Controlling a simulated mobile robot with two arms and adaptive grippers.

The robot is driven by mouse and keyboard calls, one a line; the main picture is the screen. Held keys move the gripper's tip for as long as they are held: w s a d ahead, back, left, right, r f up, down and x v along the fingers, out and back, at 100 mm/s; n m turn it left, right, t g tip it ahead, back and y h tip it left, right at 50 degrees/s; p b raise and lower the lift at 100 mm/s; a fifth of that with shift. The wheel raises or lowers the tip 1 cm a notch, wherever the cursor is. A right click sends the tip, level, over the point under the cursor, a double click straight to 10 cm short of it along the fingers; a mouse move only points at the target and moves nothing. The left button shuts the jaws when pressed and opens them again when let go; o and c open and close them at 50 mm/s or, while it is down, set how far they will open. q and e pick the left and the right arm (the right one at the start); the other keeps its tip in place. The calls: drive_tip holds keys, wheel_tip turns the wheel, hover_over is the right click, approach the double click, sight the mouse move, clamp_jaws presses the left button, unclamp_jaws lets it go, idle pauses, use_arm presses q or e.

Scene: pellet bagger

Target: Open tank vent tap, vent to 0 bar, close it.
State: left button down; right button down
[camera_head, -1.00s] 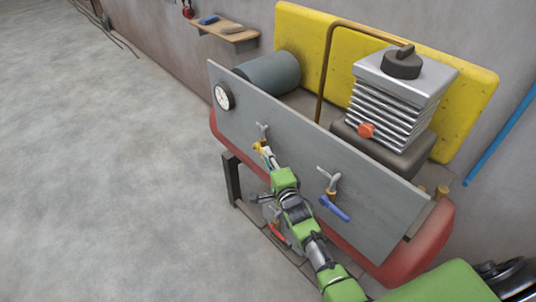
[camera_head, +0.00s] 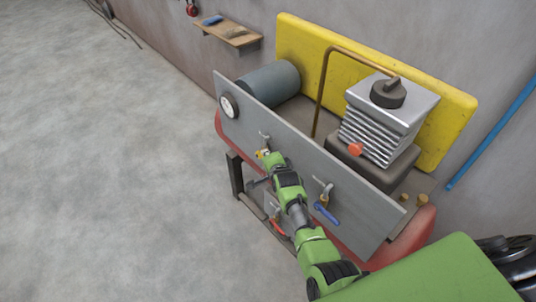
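The compressor tank (camera_head: 419,231) is red and lies behind a grey panel (camera_head: 345,215). A round white gauge (camera_head: 228,105) sits at the panel's left end; its needle is too small to read. A tap with a yellow handle (camera_head: 264,153) is on the panel. A second tap with a blue handle (camera_head: 326,213) is to its right, and a red handle (camera_head: 278,228) shows lower down. No label shows which tap is the vent.
A ribbed metal pump block (camera_head: 377,133) with an orange knob (camera_head: 356,150) and a grey cylinder (camera_head: 267,84) stand behind the panel, before a yellow guard (camera_head: 443,115). A wall shelf (camera_head: 235,35) is at the back. The floor (camera_head: 110,190) at left is clear.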

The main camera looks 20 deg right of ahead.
idle(0.5)
drive_tip(key=c, duration=2)
unclamp_jaws()
drive_tip(key=shift+o, duration=0.2)
